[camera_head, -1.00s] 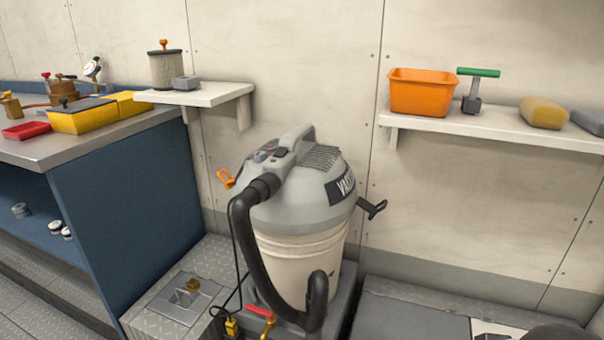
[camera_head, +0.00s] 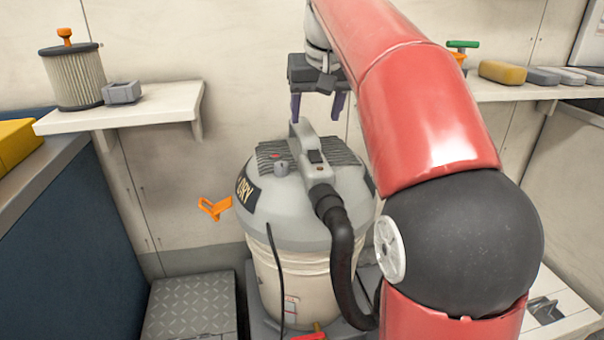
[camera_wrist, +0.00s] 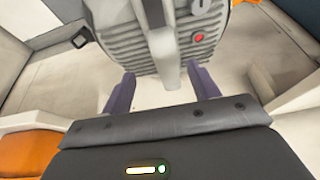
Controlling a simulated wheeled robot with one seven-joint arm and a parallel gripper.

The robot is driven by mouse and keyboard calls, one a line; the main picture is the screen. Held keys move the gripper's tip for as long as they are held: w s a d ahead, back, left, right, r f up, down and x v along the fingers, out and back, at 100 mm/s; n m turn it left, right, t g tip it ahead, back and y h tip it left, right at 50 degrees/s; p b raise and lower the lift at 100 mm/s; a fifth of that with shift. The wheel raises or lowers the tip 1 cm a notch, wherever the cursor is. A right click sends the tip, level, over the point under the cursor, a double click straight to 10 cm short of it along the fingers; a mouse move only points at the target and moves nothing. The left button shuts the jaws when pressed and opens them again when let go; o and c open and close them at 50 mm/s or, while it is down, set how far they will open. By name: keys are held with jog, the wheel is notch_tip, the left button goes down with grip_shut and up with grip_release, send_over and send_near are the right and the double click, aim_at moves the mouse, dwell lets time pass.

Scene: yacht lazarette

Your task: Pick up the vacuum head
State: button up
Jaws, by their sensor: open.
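The vacuum head (camera_head: 265,212) is a grey dome with a raised handle (camera_head: 305,143), on a cream drum (camera_head: 300,285). A black hose (camera_head: 341,265) joins its front. The head's ribbed top (camera_wrist: 117,22) and handle (camera_wrist: 158,45) also show in the wrist view. My gripper (camera_head: 316,112) points down with its purple fingers open and empty, just above the handle's rear end. In the wrist view the fingers (camera_wrist: 160,78) are spread to either side of the handle's line. Whether the fingertips reach below the handle's top is unclear.
A left shelf (camera_head: 130,113) holds a filter cartridge (camera_head: 75,78) and a grey block (camera_head: 122,93). A right shelf holds a yellow sponge (camera_head: 502,72) and grey blocks. An orange bracket (camera_head: 214,208) sits left of the vacuum. An orange bin (camera_wrist: 28,155) shows in the wrist view.

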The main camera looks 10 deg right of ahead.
aim_at(307, 130)
jog(key=shift+w+a+r, duration=0.15)
jog(key=shift+w+a, duration=0.3)
jog(key=shift+w, duration=0.25)
jog(key=shift+w+a, duration=0.1)
jog(key=shift+w, duration=0.2)
jog(key=b+x, duration=0.1)
jog(key=x, duration=0.6)
jog(key=shift+f+b, duration=0.25)
jog(key=shift+b, duration=0.15)
grip_shut()
jog(key=shift+r, duration=0.25)
